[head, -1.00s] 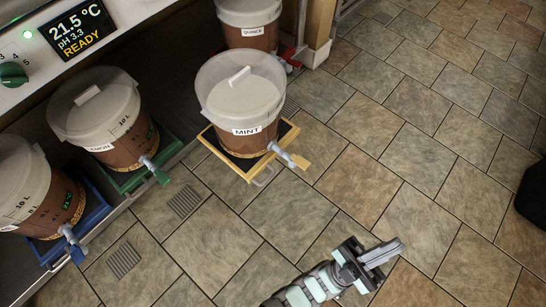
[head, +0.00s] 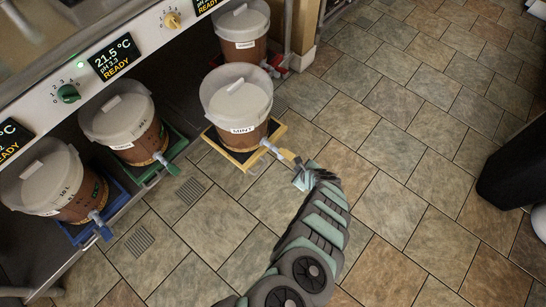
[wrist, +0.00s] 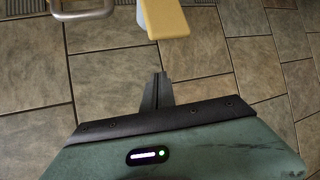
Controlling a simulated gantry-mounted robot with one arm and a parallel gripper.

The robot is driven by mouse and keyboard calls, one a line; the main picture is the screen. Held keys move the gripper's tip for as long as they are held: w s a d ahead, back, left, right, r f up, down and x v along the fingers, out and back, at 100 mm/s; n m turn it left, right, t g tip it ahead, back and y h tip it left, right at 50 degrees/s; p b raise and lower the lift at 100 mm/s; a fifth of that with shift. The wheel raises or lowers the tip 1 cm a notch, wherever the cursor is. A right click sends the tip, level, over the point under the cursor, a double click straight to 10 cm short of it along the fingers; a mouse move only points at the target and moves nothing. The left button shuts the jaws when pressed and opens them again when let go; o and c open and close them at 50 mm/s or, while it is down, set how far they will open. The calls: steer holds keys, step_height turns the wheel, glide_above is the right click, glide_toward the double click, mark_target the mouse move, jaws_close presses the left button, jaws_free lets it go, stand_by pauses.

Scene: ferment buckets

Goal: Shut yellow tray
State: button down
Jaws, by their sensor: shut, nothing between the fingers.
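The yellow tray (head: 237,161) is pulled out from under the counter over the floor. The bucket's tap has a yellow handle (head: 287,155) that sticks out past the tray's front; the handle also shows at the top of the wrist view (wrist: 166,18). The tray's metal pull handle (wrist: 82,8) shows at the top left of the wrist view. My gripper (wrist: 158,76) is shut and empty, apart from the tap and the pull handle. In the head view my arm hides most of it.
A green tray (head: 170,155) and a blue tray (head: 106,211) with buckets sit at the left under the counter. A red tray (head: 277,73) with a bucket is behind. A black object (head: 512,160) stands at the right. The tiled floor between is clear.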

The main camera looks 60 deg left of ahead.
mark_target(255, 162)
steer(key=s+a+r+g+y+p, duration=0.1)
steer(key=s+a+r+g, duration=0.25)
steer(key=s+r, duration=0.55)
steer(key=shift+m+g, duration=0.25)
steer(key=shift+m, duration=0.15)
steer(key=b+x, duration=0.1)
steer(key=x, duration=0.2)
steer(key=b+x, duration=0.2)
steer(key=x, duration=0.1)
steer(key=d+b+x, duration=0.1)
steer(key=x, duration=0.2)
steer(key=shift+s+f+b, duration=0.3)
steer(key=shift+b, duration=0.1)
steer(key=shift+a+f+b, duration=0.4)
steer(key=shift+a+b, duration=0.05)
steer(key=shift+a, duration=0.15)
steer(key=shift+s, duration=0.1)
steer(key=shift+a, duration=0.1)
